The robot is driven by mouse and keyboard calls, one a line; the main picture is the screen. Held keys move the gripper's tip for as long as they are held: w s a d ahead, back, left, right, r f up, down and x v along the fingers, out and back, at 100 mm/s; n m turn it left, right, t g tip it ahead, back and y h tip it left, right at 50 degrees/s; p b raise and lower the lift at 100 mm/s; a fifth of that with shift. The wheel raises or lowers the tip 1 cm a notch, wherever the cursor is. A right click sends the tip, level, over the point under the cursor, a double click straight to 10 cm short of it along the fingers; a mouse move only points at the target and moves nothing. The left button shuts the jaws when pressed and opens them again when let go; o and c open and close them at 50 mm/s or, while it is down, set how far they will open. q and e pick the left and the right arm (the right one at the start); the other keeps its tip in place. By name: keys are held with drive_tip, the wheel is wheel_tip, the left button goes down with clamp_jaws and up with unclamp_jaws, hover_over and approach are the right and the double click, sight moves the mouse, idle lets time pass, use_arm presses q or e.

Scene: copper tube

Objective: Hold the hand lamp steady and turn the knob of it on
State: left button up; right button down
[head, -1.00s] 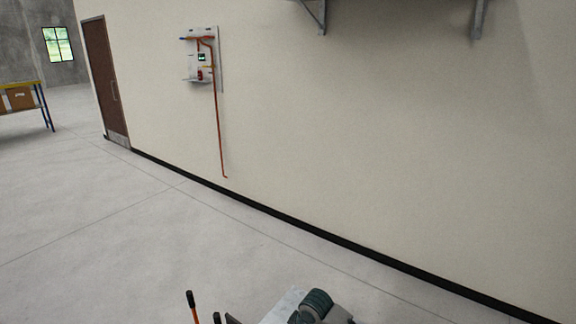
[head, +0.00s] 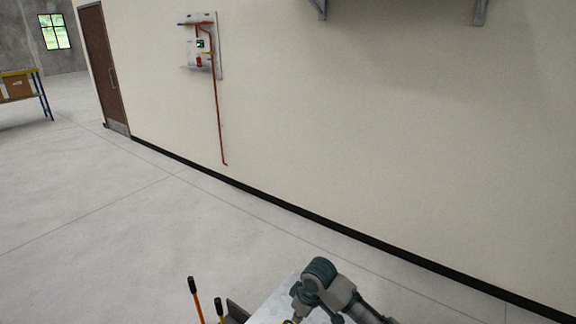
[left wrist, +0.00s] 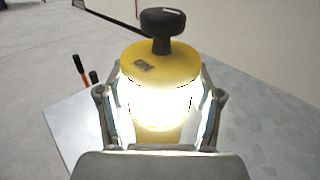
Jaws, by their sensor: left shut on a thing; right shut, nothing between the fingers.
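The hand lamp (left wrist: 160,62) stands upright in the left wrist view, with a yellow cap and a bright white glowing body. Its black knob (left wrist: 163,24) sticks up from the cap, and nothing touches it there. My left gripper (left wrist: 158,103) is shut on the lamp body, one finger on each side. My left gripper cannot be made out in the head view.
A wall panel with a copper tube (head: 216,115) hangs on the beige wall. A brown door (head: 103,65) and a bench with a box (head: 17,88) are at the far left.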

use_arm(q)
drive_tip(key=o, duration=1.5)
